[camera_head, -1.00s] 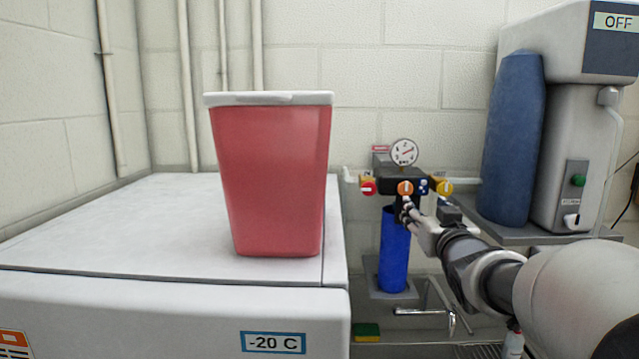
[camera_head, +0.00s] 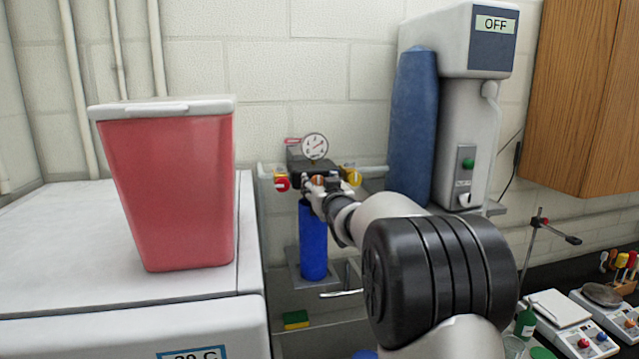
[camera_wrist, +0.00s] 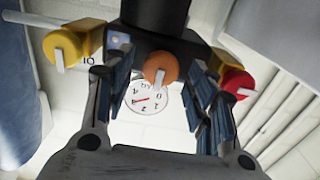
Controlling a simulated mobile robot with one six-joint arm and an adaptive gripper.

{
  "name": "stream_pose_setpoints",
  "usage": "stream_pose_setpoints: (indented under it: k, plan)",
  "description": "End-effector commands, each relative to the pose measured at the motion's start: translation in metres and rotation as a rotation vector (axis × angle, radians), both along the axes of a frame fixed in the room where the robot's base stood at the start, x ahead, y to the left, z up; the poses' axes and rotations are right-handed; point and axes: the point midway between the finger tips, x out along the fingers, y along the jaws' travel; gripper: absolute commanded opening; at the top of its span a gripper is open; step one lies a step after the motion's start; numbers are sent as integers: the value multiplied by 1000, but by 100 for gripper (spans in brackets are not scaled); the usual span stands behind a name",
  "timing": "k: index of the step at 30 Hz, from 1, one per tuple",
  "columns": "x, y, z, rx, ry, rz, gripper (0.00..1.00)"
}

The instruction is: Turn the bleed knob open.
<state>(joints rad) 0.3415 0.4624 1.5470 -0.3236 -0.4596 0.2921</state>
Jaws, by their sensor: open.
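A black valve block (camera_head: 306,165) sits on top of a blue filter housing (camera_head: 313,240) in the head view. An orange knob (camera_wrist: 160,68) with a pale pointer is at the middle of the block's front. A yellow knob (camera_wrist: 66,49) and a red knob (camera_wrist: 236,86) flank it. I cannot read which one is labelled bleed. My gripper (camera_wrist: 162,76) is open, its fingers on either side of the orange knob in the wrist view; contact cannot be told. In the head view, my gripper (camera_head: 314,184) partly covers the orange knob.
A round gauge (camera_head: 315,146) rises above the block. A red bin (camera_head: 170,195) stands on the white freezer (camera_head: 60,230) at left. A blue tank (camera_head: 412,130) and a grey unit reading OFF (camera_head: 460,140) stand at right. A sink tap (camera_head: 340,293) is below.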

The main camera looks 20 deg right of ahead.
Motion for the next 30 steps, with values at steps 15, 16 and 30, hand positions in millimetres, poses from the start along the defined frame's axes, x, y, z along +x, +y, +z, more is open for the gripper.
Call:
stream_pose_setpoints:
  k: [15,16,30]
  plan:
    - [-1,0,0,0,0,0,27]
    - [-1,0,0,0,0,0,25]
    - [0,0,-1,-19,3,0,9]
